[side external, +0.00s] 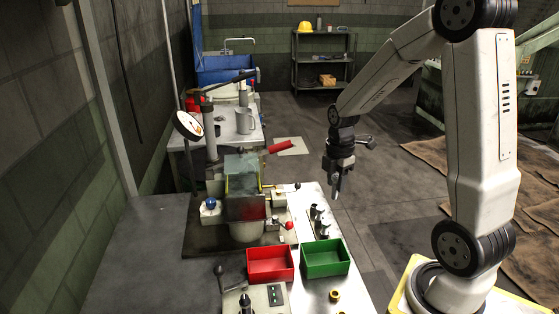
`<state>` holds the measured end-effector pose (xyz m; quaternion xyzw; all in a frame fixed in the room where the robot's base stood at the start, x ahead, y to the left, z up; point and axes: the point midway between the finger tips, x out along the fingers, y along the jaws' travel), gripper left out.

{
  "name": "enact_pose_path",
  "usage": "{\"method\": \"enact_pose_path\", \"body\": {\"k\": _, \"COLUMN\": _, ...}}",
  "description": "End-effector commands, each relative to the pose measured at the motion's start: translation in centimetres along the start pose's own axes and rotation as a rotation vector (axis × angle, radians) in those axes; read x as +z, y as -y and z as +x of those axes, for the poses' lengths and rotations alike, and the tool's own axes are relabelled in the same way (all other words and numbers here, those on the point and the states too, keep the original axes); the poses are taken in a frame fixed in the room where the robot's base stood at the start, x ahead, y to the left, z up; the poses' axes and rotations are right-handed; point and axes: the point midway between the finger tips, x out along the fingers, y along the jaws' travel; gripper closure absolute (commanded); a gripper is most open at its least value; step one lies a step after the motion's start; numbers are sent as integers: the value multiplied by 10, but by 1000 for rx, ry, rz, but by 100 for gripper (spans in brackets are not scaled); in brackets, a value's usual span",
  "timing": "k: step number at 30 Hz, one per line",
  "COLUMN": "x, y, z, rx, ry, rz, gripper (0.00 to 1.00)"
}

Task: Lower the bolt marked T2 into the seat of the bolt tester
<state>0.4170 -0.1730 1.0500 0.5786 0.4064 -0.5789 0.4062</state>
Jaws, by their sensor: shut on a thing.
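My gripper (338,178) hangs pointing down, right of the bench's right edge. It is shut on a small grey metal piece (337,193), which looks like a bolt; no T2 mark can be read at this size. The bolt tester cannot be picked out with certainty.
A red bin (270,264) and a green bin (325,258) stand on the near bench. Several metal parts (319,217) stand behind the green bin. Brass nuts (335,295) lie in front.

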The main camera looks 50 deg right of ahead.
Motion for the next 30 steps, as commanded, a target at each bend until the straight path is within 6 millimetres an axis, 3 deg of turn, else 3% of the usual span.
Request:
{"method": "enact_pose_path", "body": {"k": 8, "x": -43, "y": -57, "z": -15, "rx": 2, "ry": 1, "rz": -136, "gripper": 100}}
{"method": "enact_pose_path", "body": {"k": 18, "x": -116, "y": -116, "z": -33, "rx": 4, "ry": 1, "rz": -310, "gripper": 100}}
{"method": "enact_pose_path", "body": {"k": 24, "x": -158, "y": -136, "z": -41, "rx": 4, "ry": 2, "rz": -395, "gripper": 100}}
{"method": "enact_pose_path", "body": {"k": 30, "x": -182, "y": -146, "z": -46, "rx": 4, "ry": 2, "rz": -442, "gripper": 100}}
